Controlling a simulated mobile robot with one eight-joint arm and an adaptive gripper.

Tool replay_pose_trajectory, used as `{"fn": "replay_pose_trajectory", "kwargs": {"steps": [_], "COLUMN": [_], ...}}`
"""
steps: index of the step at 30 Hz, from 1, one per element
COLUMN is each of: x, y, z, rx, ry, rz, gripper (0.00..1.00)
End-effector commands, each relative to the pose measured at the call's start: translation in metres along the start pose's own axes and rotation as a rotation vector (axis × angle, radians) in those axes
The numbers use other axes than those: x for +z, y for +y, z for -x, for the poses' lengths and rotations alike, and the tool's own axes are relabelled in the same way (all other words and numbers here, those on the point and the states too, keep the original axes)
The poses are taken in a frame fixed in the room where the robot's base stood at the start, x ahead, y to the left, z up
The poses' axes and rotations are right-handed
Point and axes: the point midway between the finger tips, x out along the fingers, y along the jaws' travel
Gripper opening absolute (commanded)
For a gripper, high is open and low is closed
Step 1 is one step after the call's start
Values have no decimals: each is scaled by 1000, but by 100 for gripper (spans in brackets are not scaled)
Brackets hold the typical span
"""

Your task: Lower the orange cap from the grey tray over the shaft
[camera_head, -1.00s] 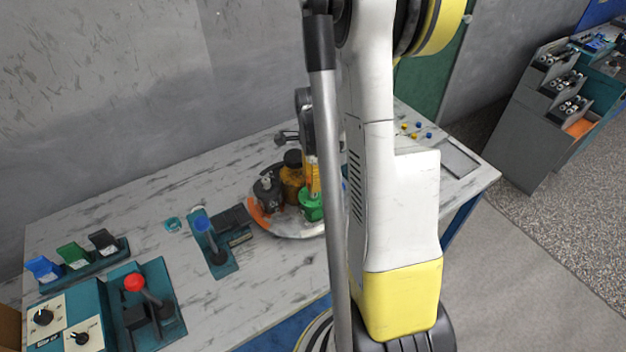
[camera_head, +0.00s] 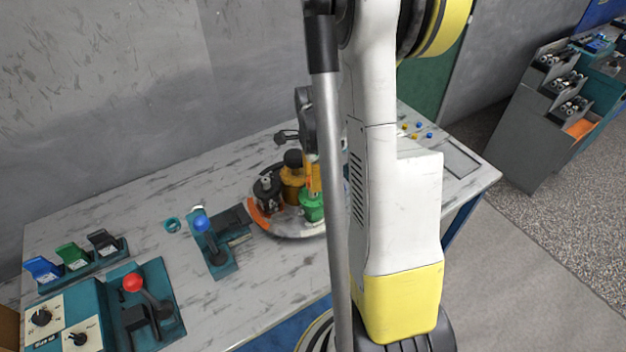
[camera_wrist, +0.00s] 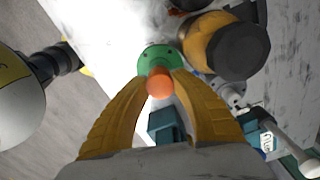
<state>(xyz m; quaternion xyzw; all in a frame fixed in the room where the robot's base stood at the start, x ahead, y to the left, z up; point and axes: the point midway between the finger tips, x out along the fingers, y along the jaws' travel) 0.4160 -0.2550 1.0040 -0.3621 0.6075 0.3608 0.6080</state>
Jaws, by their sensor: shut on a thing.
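My gripper (camera_wrist: 160,88) shows in the wrist view with its yellow-orange fingers shut on the small orange cap (camera_wrist: 159,84). Just beyond the cap is a round green part (camera_wrist: 157,56) with small holes in its rim. The cap overlaps this part's near edge in the picture, and I cannot tell whether they touch. The shaft cannot be made out. In the head view the green part (camera_head: 312,209) stands on a round grey base (camera_head: 288,231), below the gripper fingers (camera_head: 313,178). My arm partly hides this spot.
A yellow-and-black part (camera_head: 292,180) and a dark grey part (camera_head: 267,190) stand close beside the green part. A flat grey rectangular tray (camera_head: 462,160) lies at the table's right end, near small blue and yellow pieces.

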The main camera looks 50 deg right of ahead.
Motion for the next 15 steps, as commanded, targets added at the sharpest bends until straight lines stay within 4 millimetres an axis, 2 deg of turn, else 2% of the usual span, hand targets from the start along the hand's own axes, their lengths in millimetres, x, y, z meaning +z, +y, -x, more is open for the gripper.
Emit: {"fn": "replay_pose_trajectory", "kwargs": {"steps": [15], "x": [0], "y": [0], "z": [-14], "rx": [0], "ry": [0], "rz": [0], "gripper": [17]}}
